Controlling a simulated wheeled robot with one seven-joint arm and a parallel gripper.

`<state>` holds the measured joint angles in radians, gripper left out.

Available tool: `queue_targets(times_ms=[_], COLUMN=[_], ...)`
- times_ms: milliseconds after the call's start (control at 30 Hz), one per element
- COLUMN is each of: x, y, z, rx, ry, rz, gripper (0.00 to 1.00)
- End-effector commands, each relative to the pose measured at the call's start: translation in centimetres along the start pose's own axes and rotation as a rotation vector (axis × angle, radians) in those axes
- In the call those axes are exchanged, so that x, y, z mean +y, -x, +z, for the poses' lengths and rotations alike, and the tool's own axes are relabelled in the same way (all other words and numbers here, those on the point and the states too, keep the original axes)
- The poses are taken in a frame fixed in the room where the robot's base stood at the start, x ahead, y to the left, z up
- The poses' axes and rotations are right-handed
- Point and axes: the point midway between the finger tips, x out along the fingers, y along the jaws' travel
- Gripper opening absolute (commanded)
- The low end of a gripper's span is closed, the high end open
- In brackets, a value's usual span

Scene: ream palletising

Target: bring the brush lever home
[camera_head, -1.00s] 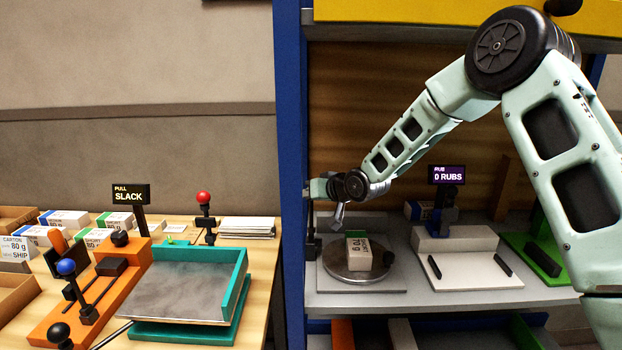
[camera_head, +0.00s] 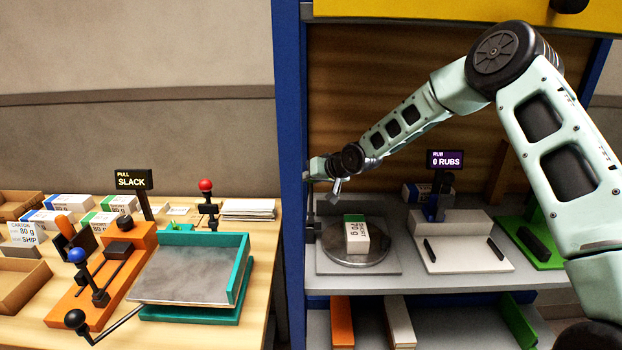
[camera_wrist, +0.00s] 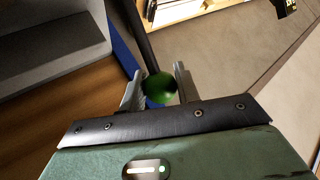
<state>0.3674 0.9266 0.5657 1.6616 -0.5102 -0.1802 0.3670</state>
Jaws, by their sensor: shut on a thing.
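A green ball knob (camera_wrist: 160,88) on a dark rod (camera_wrist: 146,48) sits between the two fingers of my gripper (camera_wrist: 158,92) in the wrist view. I take it for the brush lever. My gripper is shut on the knob. In the head view, my gripper (camera_head: 318,168) is at the left edge of the shelf bay, beside the blue post, above a small black upright (camera_head: 311,232). The knob cannot be made out there. I cannot tell the lever's end position.
Right of the lever, a white and green ream (camera_head: 356,236) lies on a round metal turntable (camera_head: 372,258). A white stand with a "0 RUBS" display (camera_head: 445,159) is further right. My arm spans the bay. A blue post (camera_head: 289,150) closes its left side.

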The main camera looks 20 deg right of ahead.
Motion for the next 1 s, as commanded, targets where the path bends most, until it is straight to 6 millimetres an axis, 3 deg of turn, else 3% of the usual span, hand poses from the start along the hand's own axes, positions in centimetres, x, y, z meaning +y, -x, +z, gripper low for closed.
queue_targets(times_ms=[100, 133, 200, 467, 633, 1000], x=[0.2, 0.2, 0.2, 0.1, 0.2, 0.3], y=[0.0, 0.0, 0.0, 0.0, 1.1, 9.1], z=[-0.1, -0.1, -0.1, 0.0, 0.0, 0.0], rx=[0.003, 0.003, 0.003, 0.001, 0.002, 0.005], ry=[0.000, 0.000, -0.001, -0.001, -0.001, -0.001], rz=[0.002, 0.002, 0.002, 0.001, 0.002, 0.005], gripper=[0.00, 0.35, 0.52, 0.52, 0.52, 0.52])
